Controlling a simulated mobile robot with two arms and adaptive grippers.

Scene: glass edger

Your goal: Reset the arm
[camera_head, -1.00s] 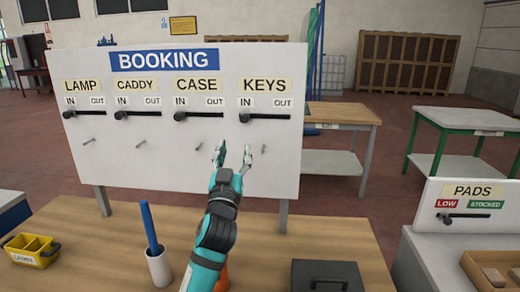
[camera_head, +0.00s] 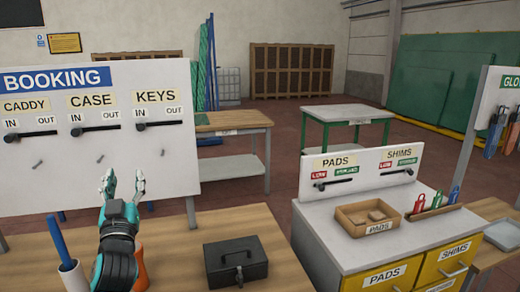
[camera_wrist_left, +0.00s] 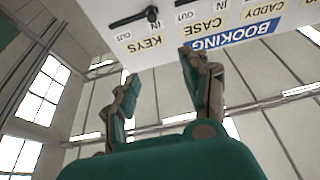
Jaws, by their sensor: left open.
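My left gripper (camera_head: 123,184) is open and empty in the head view, fingers pointing up, in front of the lower part of the white booking board (camera_head: 172,88). In the left wrist view its two fingers (camera_wrist_left: 158,70) stand apart with nothing between them, and the board (camera_wrist_left: 165,47) shows beyond, upside down. My teal and black left arm reaches up over the wooden table. The keys slider (camera_head: 158,125) and case slider (camera_head: 95,130) have black knobs at their IN ends. My right gripper is not in view.
A black case (camera_head: 236,262) lies on the wooden table, right of my arm. A white cup (camera_head: 75,276) with a blue rod stands left of it. A cabinet with a pads tray (camera_head: 355,226) and yellow drawers stands at right. Open floor lies behind.

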